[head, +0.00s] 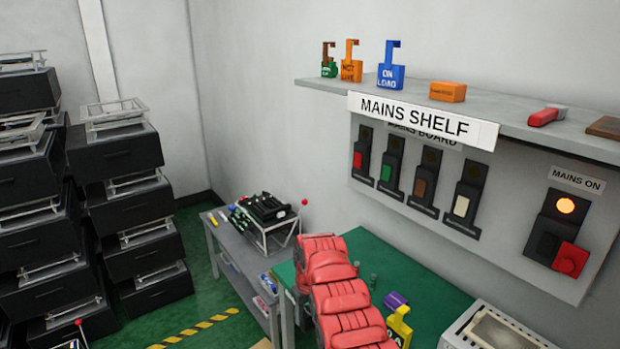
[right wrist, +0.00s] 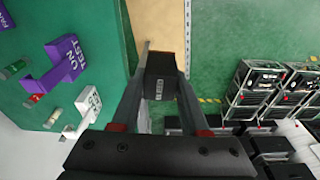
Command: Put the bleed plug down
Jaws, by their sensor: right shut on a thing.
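My right gripper (right wrist: 162,80) shows in the right wrist view, shut on a small dark block with a pale label, the bleed plug (right wrist: 160,88). It holds the plug beside the edge of the green-topped table (right wrist: 95,30), with floor showing beyond. In the head view, the padded red arm in the lower middle covers the gripper and plug. The same table (head: 405,268) stands below the mains board there. My left gripper is in neither view.
Purple tag (right wrist: 68,60), white tag (right wrist: 88,104) and several small plugs lie on the green top. A yellow tag (head: 400,324) is near its front, by a grey tray (head: 490,330). A grey bench (head: 232,250) adjoins left; black drawer racks (head: 118,155) stand farther left.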

